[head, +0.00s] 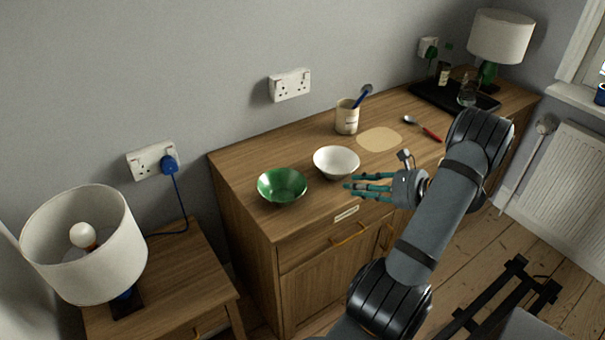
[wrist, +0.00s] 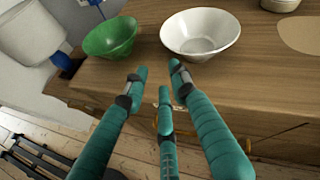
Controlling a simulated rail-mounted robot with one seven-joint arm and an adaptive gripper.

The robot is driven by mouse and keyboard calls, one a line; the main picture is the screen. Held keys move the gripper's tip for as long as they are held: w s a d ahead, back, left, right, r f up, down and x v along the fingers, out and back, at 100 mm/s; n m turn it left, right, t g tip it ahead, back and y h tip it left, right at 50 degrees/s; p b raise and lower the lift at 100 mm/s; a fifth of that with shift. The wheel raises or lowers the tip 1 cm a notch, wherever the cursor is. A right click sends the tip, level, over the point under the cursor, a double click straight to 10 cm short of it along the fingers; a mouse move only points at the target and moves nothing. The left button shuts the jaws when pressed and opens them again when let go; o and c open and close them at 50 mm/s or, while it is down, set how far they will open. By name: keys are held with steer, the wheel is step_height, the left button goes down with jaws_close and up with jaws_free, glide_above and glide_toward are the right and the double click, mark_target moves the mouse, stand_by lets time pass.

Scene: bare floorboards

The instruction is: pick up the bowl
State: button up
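A white bowl (head: 336,161) stands upright on the wooden sideboard, near its front edge. A green bowl (head: 282,185) stands to its left, apart from it. The white bowl (wrist: 200,34) and the green bowl (wrist: 110,37) also show at the top of the wrist view, both empty. My gripper (head: 352,186) has teal fingers and is just in front of and to the right of the white bowl. In the wrist view the gripper (wrist: 160,72) has its fingers spread, with nothing between them. The fingertips are short of the bowls and touch neither.
A mug (head: 346,118) with a blue-handled brush stands behind the white bowl. A round tan mat (head: 379,139) and a red-handled spoon (head: 422,127) lie to the right. A black tray (head: 440,97) and a lamp (head: 500,38) are at the far right end.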

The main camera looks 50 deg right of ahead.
steer(key=shift+n+t, duration=0.4)
steer(key=shift+t, duration=0.2)
steer(key=w, duration=0.3)
steer(key=w+d, duration=0.1)
steer(key=w, duration=0.1)
steer(key=shift+r+p, duration=0.35)
steer(key=x, duration=0.3)
steer(key=f+p+x, duration=0.1)
steer(key=x, duration=0.1)
steer(key=shift+w+d, duration=0.15)
steer(key=shift+w, duration=0.1)
steer(key=shift+c, duration=1)
steer(key=c, duration=0.4)
jaws_close()
